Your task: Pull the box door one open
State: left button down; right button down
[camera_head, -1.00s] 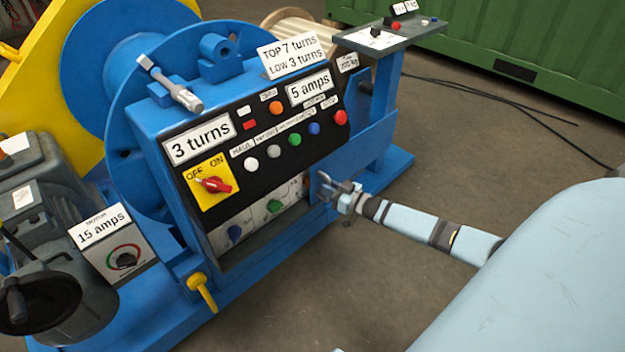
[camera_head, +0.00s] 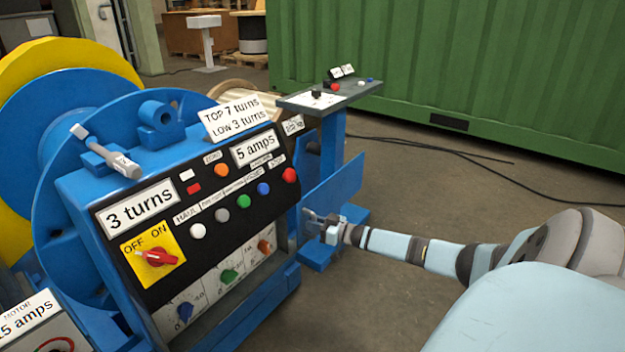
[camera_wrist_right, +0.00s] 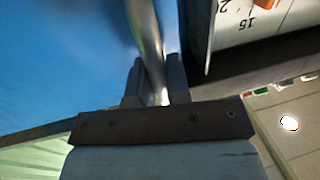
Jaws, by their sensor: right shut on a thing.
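A blue machine box (camera_head: 75,190) with a black control panel stands left of centre in the head view. Its lower compartment (camera_head: 222,285) shows a pale panel with blue, green and orange knobs. A blue plate (camera_head: 345,190) stands out to the right of the box, behind my right gripper; I cannot tell surely if it is the door. My right gripper (camera_head: 312,222) is at the box's right edge. In the right wrist view, the gripper (camera_wrist_right: 157,78) is shut on a metal bar handle (camera_wrist_right: 148,40) beside a blue surface (camera_wrist_right: 60,60). My left gripper is out of view.
A red switch (camera_head: 157,257) and several buttons sit on the control panel. A small grey table (camera_head: 345,95) stands behind the plate. A green container (camera_head: 480,80) stands at the back. A black cable (camera_head: 450,152) lies on the otherwise open floor at right.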

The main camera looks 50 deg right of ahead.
jog(key=c, duration=1.1)
grip_release()
pick_arm(q)
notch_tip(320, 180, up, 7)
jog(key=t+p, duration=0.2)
jog(key=p, duration=0.3)
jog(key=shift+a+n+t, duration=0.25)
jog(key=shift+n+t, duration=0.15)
pick_arm(e)
jog(key=v, duration=1.3)
jog(key=shift+s, duration=0.4)
